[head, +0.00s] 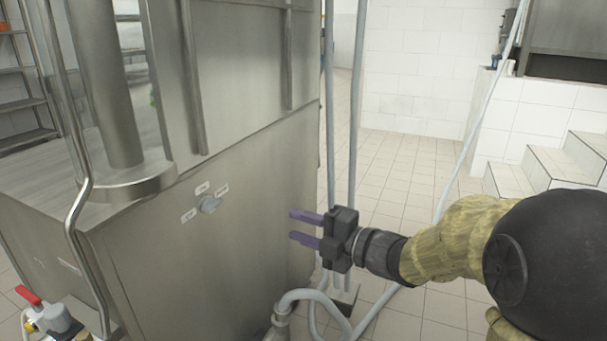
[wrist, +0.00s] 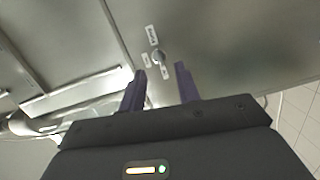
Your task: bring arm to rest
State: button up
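Grey vertical pipes (head: 343,110) stand just behind my gripper. A hose (head: 310,297) curves below it. A red-handled valve (head: 28,295) is at the lower left. White tiled steps (head: 545,170) are at the right. The tiled floor (head: 385,180) beyond is clear.

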jog(key=w+d+f+m+t+h+p, duration=0.1)
jog(key=d+f+m+h, duration=0.4)
jog(key=m, duration=0.4)
jog(key=d+f+m+t+h+p, duration=0.1)
jog(key=d+f+m+h, duration=0.3)
jog(key=d+m+h, duration=0.35)
jog(key=s+d+f+m+g+h+p, duration=0.1)
jog(key=s+f+m+g, duration=0.25)
jog(key=s, duration=0.25)
jog(key=s+d+f+m+g+h, duration=0.1)
jog(key=s+f+m+g, duration=0.1)
jog(key=s+m, duration=0.3)
jog(key=s+d+f+m+g+h+p, duration=0.1)
jog(key=s+d+f+m+g, duration=0.1)
jog(key=s+m+g, duration=0.3)
notch_tip(320, 180, up, 38)
jog(key=n+t+p, duration=0.1)
jog(key=t+p, duration=0.1)
jog(key=p, duration=3.5)
jog(key=shift+f+p, duration=0.25)
jog(key=shift+p, duration=0.15)
jog(key=shift+a+y, duration=0.1)
jog(key=shift+y, duration=0.15)
